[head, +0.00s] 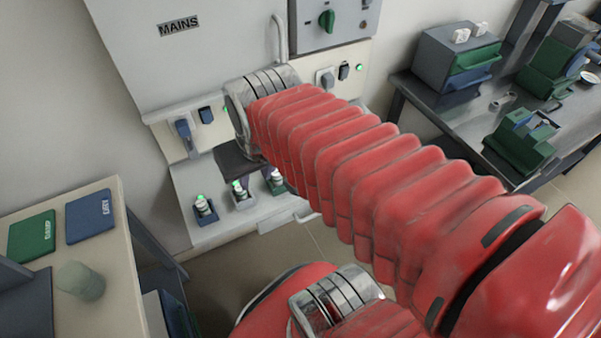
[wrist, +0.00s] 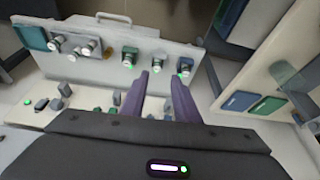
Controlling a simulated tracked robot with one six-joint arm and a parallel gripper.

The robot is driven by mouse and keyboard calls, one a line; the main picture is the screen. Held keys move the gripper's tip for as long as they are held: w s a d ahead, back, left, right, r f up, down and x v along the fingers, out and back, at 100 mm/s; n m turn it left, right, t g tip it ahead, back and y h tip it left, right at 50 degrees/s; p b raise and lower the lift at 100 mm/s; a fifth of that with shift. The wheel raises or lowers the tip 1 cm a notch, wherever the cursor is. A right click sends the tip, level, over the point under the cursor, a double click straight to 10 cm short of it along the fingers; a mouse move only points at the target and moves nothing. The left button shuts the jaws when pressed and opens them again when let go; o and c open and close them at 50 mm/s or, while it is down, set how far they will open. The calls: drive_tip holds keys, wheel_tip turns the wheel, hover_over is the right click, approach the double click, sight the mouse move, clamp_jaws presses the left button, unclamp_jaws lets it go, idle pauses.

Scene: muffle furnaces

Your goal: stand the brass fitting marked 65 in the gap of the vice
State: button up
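My gripper (wrist: 160,76) has two purple fingers spread apart, with nothing visible between them. In the head view it is the dark part (head: 238,163) below the wrist, mostly hidden by my red arm, close to the MAINS cabinet. Small pale cylindrical pieces stand in holders with green lights on the ledge (head: 240,190) below it. The wrist view shows several such pieces on a pale panel, one (wrist: 130,58) just left of the fingers. I cannot read a 65 on any of them. A green block with an open top, possibly the vice (head: 520,140), is on the right bench.
The MAINS cabinet (head: 190,70) stands at the back. A grey drawer unit (head: 455,58) and other green equipment (head: 548,68) are on the right bench. A left table holds a green mat (head: 32,238), a blue mat (head: 90,216) and a translucent cup (head: 80,281).

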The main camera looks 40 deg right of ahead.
drive_tip(key=s+d+f+m+y, duration=0.1)
drive_tip(key=d+f+m+y, duration=0.3)
drive_tip(key=d+f+m, duration=1)
drive_tip(key=w+d+f+m+t+h, duration=0.1)
drive_tip(key=d+f+m+t, duration=0.1)
drive_tip(key=d+m, duration=0.3)
drive_tip(key=w+d+f+m+t+h, duration=0.1)
drive_tip(key=d+m, duration=0.4)
drive_tip(key=m, duration=0.9)
wheel_tip(320, 180, down, 3)
drive_tip(key=shift+d+r+t+h, duration=0.15)
drive_tip(key=shift+d+t+h, duration=0.3)
drive_tip(key=shift+t, duration=0.45)
drive_tip(key=shift+w+a, duration=0.15)
drive_tip(key=shift+x, duration=4.3)
